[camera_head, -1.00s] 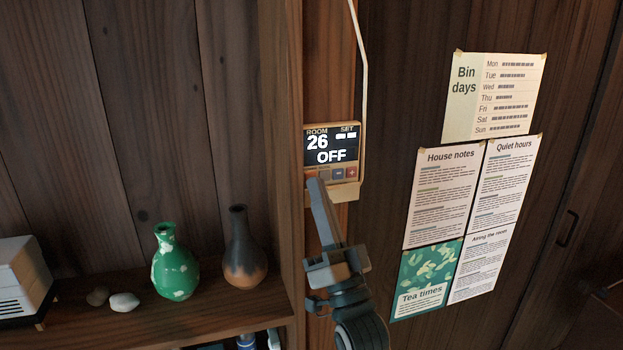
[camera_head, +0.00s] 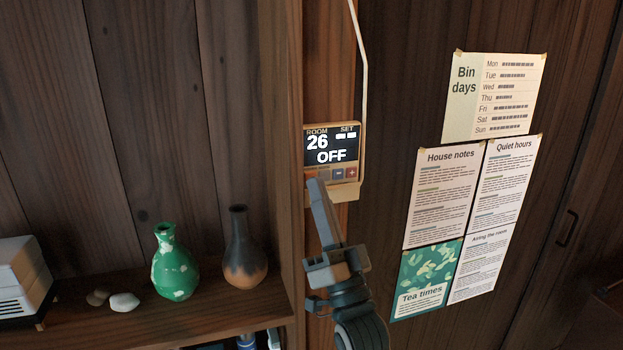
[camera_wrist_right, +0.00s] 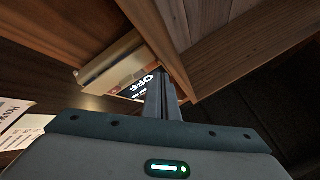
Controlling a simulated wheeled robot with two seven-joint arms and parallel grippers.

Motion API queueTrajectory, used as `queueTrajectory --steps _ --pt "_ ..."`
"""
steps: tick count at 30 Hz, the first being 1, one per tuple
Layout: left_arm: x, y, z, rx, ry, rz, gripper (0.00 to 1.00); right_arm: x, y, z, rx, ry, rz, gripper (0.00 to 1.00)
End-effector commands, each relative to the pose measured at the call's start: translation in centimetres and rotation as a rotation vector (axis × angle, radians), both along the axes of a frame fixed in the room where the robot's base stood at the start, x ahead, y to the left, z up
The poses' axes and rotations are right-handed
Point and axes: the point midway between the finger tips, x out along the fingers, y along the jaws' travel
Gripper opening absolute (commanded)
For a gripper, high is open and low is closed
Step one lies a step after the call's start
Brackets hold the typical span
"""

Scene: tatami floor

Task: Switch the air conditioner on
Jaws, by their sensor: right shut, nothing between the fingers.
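The air conditioner's control panel (camera_head: 331,152) is mounted on a wooden post. Its screen reads ROOM 26, SET with two dashes, and OFF. A row of small buttons runs below the screen; a blue minus and a red plus show at the right. My right gripper (camera_head: 316,184) is shut and empty, its tip at the panel's lower left, covering part of the button row. I cannot tell whether it touches a button. In the right wrist view the panel (camera_wrist_right: 132,90) shows beyond the shut fingers (camera_wrist_right: 161,95), with OFF partly visible. My left gripper is not in view.
A shelf (camera_head: 210,312) at left holds a green vase (camera_head: 175,265), a dark brown vase (camera_head: 243,255), stones (camera_head: 124,302) and a white box-shaped device (camera_head: 22,280). A cable (camera_head: 362,60) runs up from the panel. Paper notices (camera_head: 446,195) hang on the right wall.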

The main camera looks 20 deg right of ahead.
Motion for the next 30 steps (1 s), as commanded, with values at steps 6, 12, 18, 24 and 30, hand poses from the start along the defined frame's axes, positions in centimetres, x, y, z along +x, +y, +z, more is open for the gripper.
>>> queueTrajectory --steps 6,12,18,24,30 --pt "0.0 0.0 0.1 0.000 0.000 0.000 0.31 0.4 0.0 0.1 0.000 0.000 0.000 0.00" --pt "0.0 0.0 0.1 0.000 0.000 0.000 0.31 0.9 0.0 0.1 0.000 0.000 0.000 0.00" --pt "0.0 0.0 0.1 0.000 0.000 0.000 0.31 0.9 0.0 0.0 0.000 0.000 0.000 0.00" --pt "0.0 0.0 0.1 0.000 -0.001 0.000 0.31 0.9 0.0 0.0 0.000 0.000 0.000 0.00" --pt "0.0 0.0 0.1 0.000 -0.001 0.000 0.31 1.1 0.0 0.0 0.000 0.000 0.000 0.00"
